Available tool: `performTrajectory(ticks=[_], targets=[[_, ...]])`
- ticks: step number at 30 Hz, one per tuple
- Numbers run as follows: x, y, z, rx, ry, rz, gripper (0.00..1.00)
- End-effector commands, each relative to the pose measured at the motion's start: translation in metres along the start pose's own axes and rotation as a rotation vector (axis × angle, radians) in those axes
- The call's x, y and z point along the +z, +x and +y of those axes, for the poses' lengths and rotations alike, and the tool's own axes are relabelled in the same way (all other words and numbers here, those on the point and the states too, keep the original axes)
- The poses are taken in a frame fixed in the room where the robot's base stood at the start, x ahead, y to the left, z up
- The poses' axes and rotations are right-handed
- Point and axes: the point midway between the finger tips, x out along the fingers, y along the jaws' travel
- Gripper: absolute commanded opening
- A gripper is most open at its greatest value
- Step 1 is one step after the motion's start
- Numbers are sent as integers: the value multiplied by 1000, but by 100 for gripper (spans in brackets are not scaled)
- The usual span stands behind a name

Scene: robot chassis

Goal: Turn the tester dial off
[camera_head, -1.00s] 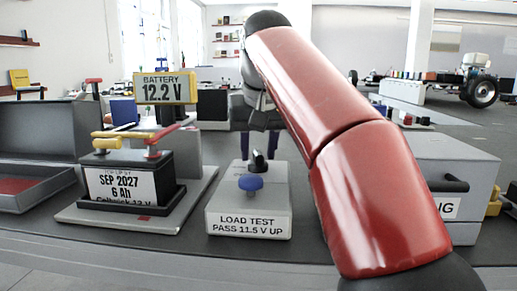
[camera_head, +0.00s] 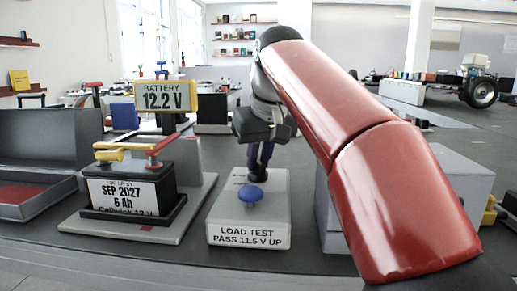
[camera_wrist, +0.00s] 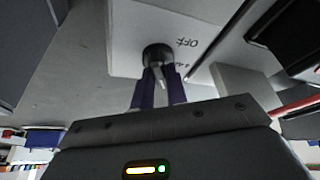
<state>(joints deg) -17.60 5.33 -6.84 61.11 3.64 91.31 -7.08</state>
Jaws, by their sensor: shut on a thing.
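An upside-down "OFF" mark (camera_wrist: 187,42) is printed beside the dial, and another mark is partly hidden by a finger. My gripper (camera_head: 260,165) points down at the back of the tester and is shut on the dial. In the head view the fingers hide most of the dial.
A battery (camera_head: 128,190) with red and yellow clamps stands left of the tester, before a yellow "12.2 V" display (camera_head: 166,96). An open grey case (camera_head: 45,135) is at far left. A grey box (camera_head: 465,170) stands right, partly behind my arm.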

Motion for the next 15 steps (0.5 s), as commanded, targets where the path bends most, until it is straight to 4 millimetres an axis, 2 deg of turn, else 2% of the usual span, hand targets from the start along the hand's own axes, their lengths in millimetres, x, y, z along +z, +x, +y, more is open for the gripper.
performTrajectory(ticks=[1,15], targets=[[-1,-5,1,-17,-35,-2,0],[-3,-5,4,-188,-448,0,0]])
